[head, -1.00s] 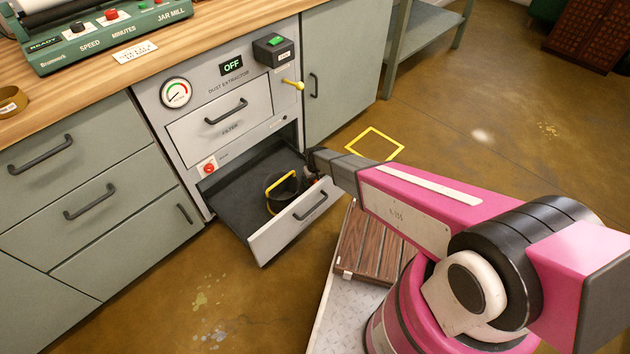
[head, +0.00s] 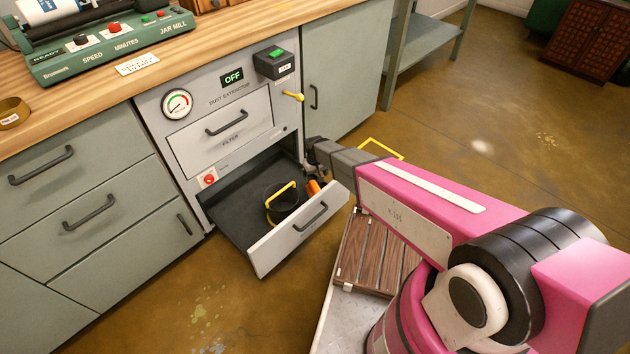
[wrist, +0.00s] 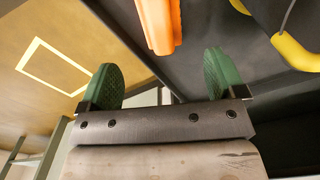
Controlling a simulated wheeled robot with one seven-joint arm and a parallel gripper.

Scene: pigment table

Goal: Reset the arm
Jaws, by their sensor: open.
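My gripper (wrist: 160,78) shows in the wrist view with its two green fingertips wide apart and nothing between them. In the head view my arm reaches to the right side of the open bottom drawer (head: 262,252), and the fingertips cannot be made out there. An orange object (head: 313,187) lies in the drawer near its right side; it also shows in the wrist view (wrist: 160,22), beyond the fingertips and apart from them. A black bucket with a yellow handle (head: 283,205) stands in the drawer left of it, partly seen in the wrist view (wrist: 297,52).
The dust extractor cabinet (head: 205,98) reads OFF above the drawer. A green jar mill (head: 110,50) stands on the wooden counter. A yellow floor outline (head: 385,148) is partly hidden behind my arm. Open floor lies in front of the cabinets and at the right.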

